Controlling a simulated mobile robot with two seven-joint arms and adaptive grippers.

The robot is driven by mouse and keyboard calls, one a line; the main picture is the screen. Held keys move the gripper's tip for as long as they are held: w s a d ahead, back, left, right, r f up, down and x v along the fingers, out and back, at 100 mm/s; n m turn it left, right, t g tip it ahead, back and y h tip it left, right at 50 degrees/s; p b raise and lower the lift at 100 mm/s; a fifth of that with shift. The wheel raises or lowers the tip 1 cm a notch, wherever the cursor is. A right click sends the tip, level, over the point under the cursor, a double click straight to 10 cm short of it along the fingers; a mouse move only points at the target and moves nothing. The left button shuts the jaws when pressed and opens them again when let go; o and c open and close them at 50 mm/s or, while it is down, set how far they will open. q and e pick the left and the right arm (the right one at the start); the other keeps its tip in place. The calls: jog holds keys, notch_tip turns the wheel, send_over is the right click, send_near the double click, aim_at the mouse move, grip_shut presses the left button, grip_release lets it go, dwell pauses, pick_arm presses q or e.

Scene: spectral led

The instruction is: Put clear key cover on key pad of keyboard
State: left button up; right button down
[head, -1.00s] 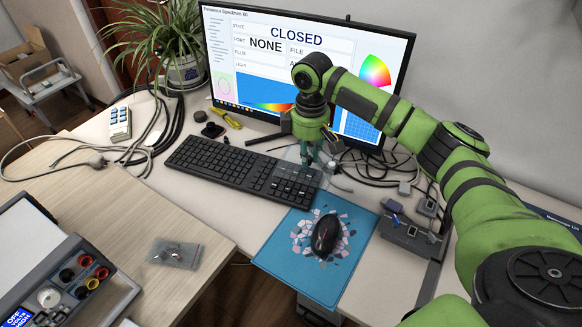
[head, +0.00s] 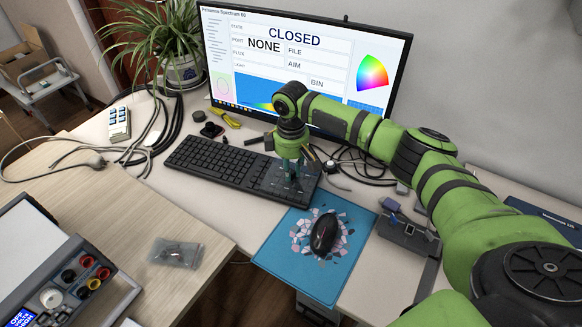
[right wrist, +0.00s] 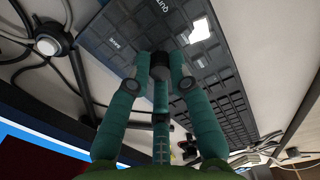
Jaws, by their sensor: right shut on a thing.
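The black keyboard (head: 215,160) lies on the desk in front of the monitor, with its key pad (head: 300,190) at the right end. My right gripper (head: 293,172) points down over the key pad. In the right wrist view its fingers (right wrist: 160,75) are closed on a small dark part. I take this as the grip of the clear key cover, whose see-through body is hard to make out against the dark keys. Labels reading SAVE and QUIT show beside the fingers. I cannot tell whether the cover touches the keys. My left gripper is not in view.
A black mouse (head: 325,233) lies on a blue mat (head: 283,248) in front of the key pad. The monitor (head: 255,75) stands behind. Cables and small blocks lie to the right. A plastic bag (head: 176,253) lies on the wooden desk.

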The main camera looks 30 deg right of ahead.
jog(key=c, duration=1.1)
grip_release()
notch_tip(320, 180, up, 12)
jog(key=shift+r+b, duration=0.15)
jog(key=shift+b, duration=0.4)
